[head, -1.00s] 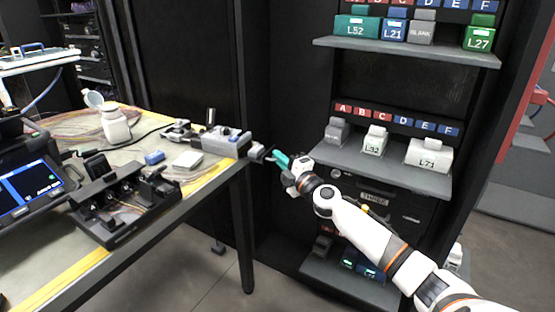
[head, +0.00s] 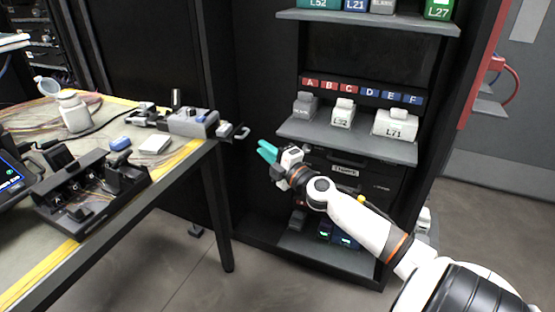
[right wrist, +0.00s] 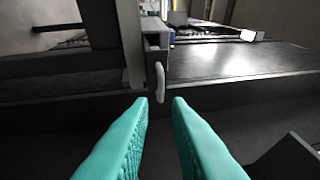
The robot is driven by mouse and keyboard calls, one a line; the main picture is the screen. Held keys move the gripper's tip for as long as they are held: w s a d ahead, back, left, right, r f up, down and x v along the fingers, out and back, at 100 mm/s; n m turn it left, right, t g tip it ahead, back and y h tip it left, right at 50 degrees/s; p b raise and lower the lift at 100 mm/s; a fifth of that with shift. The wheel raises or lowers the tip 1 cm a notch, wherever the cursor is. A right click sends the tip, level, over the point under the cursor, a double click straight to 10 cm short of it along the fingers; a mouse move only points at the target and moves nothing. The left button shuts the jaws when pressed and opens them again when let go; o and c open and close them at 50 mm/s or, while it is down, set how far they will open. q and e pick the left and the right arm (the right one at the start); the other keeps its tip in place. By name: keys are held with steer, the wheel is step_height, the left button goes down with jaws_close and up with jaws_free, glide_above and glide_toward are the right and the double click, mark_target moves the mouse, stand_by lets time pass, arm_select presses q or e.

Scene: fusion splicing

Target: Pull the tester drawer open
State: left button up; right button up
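A grey tester box (head: 193,122) sits at the right edge of the table. Its small drawer front (head: 225,130) projects past the edge and carries a pale D-shaped handle (head: 241,133). My right gripper (head: 267,150) has teal fingers and is just right of and slightly below the handle, apart from it. In the right wrist view the fingers (right wrist: 160,102) are open and empty, with the upright handle (right wrist: 160,82) straight ahead, in line with the gap. My left gripper is not in view.
A dark shelf unit (head: 350,140) with labelled bins stands behind my right arm. The table (head: 150,190) holds a black splicing fixture (head: 90,185), a white bottle (head: 74,112), a blue block (head: 120,143) and a white block (head: 155,144).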

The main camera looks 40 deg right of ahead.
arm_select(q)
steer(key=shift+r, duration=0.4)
arm_select(e)
steer(key=s, duration=0.4)
steer(key=shift+s+f, duration=0.25)
steer(key=shift+f, duration=0.1)
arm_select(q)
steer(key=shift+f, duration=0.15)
